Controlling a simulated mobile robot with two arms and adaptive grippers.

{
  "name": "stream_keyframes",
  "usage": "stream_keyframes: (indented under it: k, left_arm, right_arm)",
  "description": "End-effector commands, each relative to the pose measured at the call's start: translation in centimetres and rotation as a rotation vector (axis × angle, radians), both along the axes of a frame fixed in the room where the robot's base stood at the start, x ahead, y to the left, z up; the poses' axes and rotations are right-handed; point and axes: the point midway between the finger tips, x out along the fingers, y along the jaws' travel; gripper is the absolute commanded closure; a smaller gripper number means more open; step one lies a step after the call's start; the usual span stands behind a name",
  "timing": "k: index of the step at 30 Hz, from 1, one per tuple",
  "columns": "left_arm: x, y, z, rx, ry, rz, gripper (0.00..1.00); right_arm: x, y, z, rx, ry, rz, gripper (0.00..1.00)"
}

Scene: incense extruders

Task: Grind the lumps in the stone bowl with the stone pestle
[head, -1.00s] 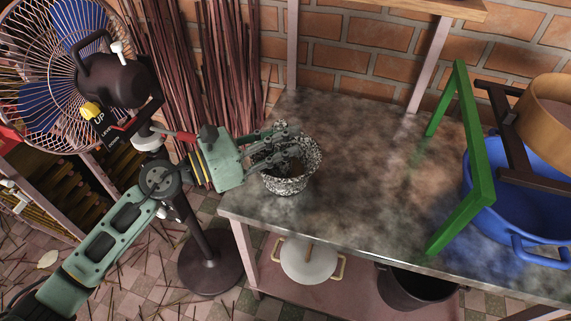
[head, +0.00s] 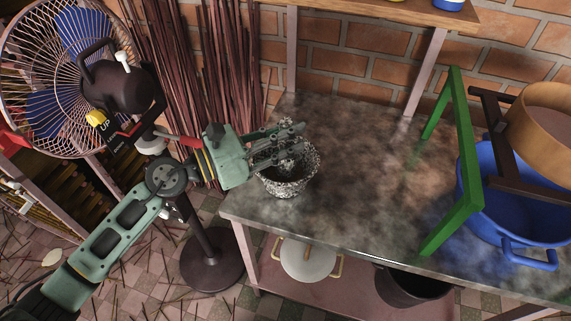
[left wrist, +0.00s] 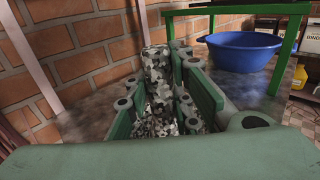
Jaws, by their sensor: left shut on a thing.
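The speckled black-and-white stone bowl (head: 290,187) stands near the left end of the worktop. My left gripper (head: 285,146) is over the bowl's mouth, its fingers shut on the stone pestle. The pestle (left wrist: 157,68) shows between the fingers in the left wrist view, speckled like the bowl and roughly upright. In the head view the fingers hide most of it. I cannot tell whether its lower end touches anything in the bowl. The lumps cannot be made out behind the fingers and rim. My right gripper is not in view.
The dark worktop (head: 350,190) is clear right of the bowl. A green frame (head: 467,150) and a blue basin (head: 515,220) stand at the right. A fan (head: 60,65) is at the left, and bundled sticks (head: 205,70) stand behind my arm. A brick wall (head: 350,65) backs the worktop.

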Motion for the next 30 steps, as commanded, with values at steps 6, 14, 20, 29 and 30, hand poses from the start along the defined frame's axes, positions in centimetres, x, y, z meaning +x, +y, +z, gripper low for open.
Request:
stream_keyframes:
  k: [6, 14, 20, 29, 30]
  left_arm:
    - [0.3, 0.1, 2.8, -0.002, -0.003, 0.001, 1.0]
    - [0.6, 0.1, 5.5, -0.003, -0.004, 0.002, 1.0]
    - [0.8, 0.2, 7.4, -0.003, -0.004, 0.002, 1.0]
    - [0.9, 0.2, 7.9, -0.002, -0.003, 0.002, 1.0]
    - [0.9, 0.2, 7.9, -0.002, -0.003, 0.002, 1.0]
  right_arm:
    - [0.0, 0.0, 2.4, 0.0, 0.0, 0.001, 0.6]
    - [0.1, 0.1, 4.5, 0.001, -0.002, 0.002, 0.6]
    - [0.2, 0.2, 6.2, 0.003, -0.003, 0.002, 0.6]
    - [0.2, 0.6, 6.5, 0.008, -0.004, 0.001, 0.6]
    - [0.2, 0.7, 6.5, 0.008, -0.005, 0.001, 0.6]
